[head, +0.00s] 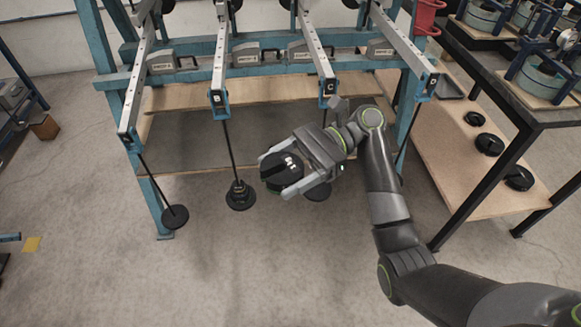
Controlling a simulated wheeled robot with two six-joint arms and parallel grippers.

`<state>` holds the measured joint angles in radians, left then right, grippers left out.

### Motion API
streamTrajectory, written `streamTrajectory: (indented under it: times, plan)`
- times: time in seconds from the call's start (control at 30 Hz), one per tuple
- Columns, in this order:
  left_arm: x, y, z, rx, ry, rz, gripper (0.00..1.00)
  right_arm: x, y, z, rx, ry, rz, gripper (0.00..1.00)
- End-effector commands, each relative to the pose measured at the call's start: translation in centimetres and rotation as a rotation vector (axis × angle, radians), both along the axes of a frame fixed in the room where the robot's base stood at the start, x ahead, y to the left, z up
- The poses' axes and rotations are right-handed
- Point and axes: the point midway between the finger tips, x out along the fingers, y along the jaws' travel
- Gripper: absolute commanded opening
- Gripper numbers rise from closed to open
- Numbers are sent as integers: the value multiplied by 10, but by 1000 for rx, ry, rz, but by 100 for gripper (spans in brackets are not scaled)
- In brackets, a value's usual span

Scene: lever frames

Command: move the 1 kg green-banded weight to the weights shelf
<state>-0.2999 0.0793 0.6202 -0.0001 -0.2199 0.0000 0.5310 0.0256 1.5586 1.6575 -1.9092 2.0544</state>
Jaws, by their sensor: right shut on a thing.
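My right gripper (284,176) is shut on a black slotted weight (279,171). A bit of green shows at the weight's lower edge, which fits the green-banded weight. The gripper holds it in the air in front of the lever frames, between hanger B and hanger C. The hanger under lever C (318,191) is partly hidden behind the gripper. A low wooden shelf (455,165) at the right carries several black weights (489,144) and may be the weights shelf. My left gripper is not in view.
Hanger B (240,195) holds stacked black weights just left of my gripper. A bare hanger plate (174,216) hangs farther left. The blue frame (113,85) stands behind. A dark table leg (478,190) borders the shelf. The floor in front is clear.

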Motion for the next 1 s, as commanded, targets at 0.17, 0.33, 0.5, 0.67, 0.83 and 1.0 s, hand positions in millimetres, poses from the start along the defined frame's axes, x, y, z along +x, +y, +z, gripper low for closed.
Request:
streamTrajectory:
  times: [0.17,0.33,0.5,0.67,0.83,1.0]
  plan:
    - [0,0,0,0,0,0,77,2,3,0,5,-4,23,25]
    - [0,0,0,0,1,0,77,0,-1,3,3,-5,-6,25]
    - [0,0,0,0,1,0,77,-7,-10,13,3,-6,-74,25]
    - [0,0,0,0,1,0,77,-14,-20,25,2,-6,-159,25]
    - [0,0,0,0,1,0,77,-22,-31,38,1,-6,-250,25]
    - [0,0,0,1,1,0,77,-31,-42,52,1,-6,-346,25]
